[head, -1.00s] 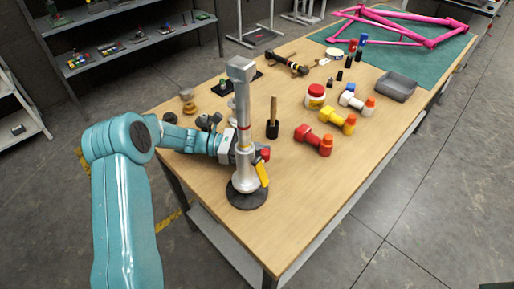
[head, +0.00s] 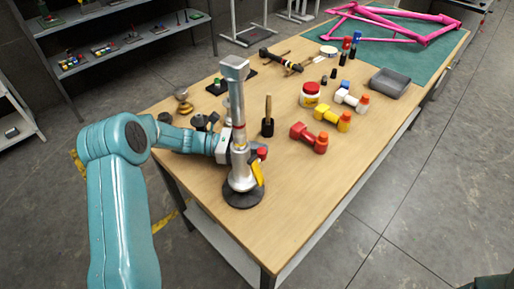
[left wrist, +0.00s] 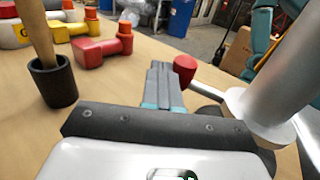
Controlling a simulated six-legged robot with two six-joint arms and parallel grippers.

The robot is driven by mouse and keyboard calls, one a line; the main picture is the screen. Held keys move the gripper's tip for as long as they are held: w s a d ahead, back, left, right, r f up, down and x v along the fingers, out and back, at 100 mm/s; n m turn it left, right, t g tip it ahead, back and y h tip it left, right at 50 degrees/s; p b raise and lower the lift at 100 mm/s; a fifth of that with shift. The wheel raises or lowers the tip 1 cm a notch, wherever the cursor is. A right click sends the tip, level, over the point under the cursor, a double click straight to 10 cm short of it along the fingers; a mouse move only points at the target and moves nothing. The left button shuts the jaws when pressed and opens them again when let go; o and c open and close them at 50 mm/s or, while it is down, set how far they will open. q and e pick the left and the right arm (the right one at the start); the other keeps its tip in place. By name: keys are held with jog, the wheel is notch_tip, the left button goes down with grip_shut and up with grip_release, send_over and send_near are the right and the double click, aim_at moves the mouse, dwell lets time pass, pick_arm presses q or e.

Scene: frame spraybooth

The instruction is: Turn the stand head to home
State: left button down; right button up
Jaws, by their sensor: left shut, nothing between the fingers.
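The stand is a silver post (head: 238,130) upright on a round dark base (head: 243,199) near the table's front end. Its grey block-shaped stand head (head: 234,68) is at the top. A red knob (head: 262,153) and a yellow part (head: 257,172) are low on its right side. My left gripper (left wrist: 164,78) is shut and empty, with its fingertips close to the red knob (left wrist: 184,68) in the left wrist view. I cannot tell whether they touch. The post (left wrist: 285,65) is to the right of the fingers there. In the head view the post partly hides this gripper.
A dark cup with a wooden handle (head: 268,115) stands just behind the stand. Red (head: 309,137) and yellow (head: 332,117) pieces, a red-lidded jar (head: 310,94) and a grey tray (head: 390,82) are farther right. The table's front right is clear.

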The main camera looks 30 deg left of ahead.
dwell(0.7)
pick_arm(q)
notch_tip(320, 180, up, 20)
jog(key=shift+p, duration=0.3)
